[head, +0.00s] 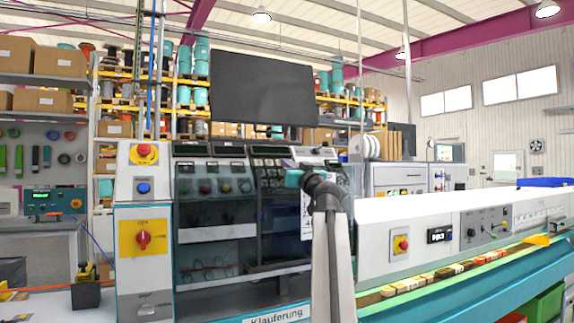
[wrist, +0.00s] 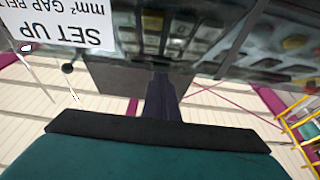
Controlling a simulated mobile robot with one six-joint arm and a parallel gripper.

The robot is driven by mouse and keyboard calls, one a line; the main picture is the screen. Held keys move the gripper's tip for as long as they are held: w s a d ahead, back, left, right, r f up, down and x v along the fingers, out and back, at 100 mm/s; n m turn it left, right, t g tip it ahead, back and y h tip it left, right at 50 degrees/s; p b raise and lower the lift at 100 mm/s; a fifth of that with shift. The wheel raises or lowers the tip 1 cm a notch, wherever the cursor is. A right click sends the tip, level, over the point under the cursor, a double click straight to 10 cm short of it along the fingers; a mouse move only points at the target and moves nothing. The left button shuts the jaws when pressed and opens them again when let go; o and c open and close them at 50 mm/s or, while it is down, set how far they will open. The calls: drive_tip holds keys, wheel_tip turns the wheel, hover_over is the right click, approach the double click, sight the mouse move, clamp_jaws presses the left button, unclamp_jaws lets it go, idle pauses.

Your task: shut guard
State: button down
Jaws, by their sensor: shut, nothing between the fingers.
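The guard (head: 215,215) appears to be a dark tinted, see-through panel across the front of the cable machine (head: 143,185). Controls and dark inner parts show through it. Its exact edges, and how far open it stands, I cannot tell. My gripper (head: 286,163) is in front of the machine's upper right part, near a white label sheet. In the wrist view my shut, empty fingers (wrist: 164,88) point toward a glossy panel with blurred controls behind it. Whether they touch it is unclear. The label sheet (wrist: 62,25) shows there upside down, with "SET UP" on it.
A dark monitor (head: 263,95) hangs above the machine. A long white and teal bench (head: 480,225) with switches extends right. Red-and-yellow switches (head: 143,237) sit on the left column. Shelves of reels (head: 190,85) stand behind.

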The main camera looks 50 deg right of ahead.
sight(284, 194)
wheel_tip(284, 194, down, 12)
drive_tip(key=b, duration=0.9)
drive_tip(key=shift+f+b, duration=0.2)
drive_tip(key=shift+b, duration=0.1)
drive_tip(key=shift+f, duration=0.1)
drive_tip(key=shift+w+r, duration=0.15)
drive_tip(key=shift+r, duration=0.65)
drive_tip(key=s+a+p, duration=0.2)
drive_tip(key=s+a, duration=0.1)
drive_tip(key=s, duration=0.6)
drive_tip(key=shift+a, duration=0.3)
drive_tip(key=shift+s+f, duration=0.1)
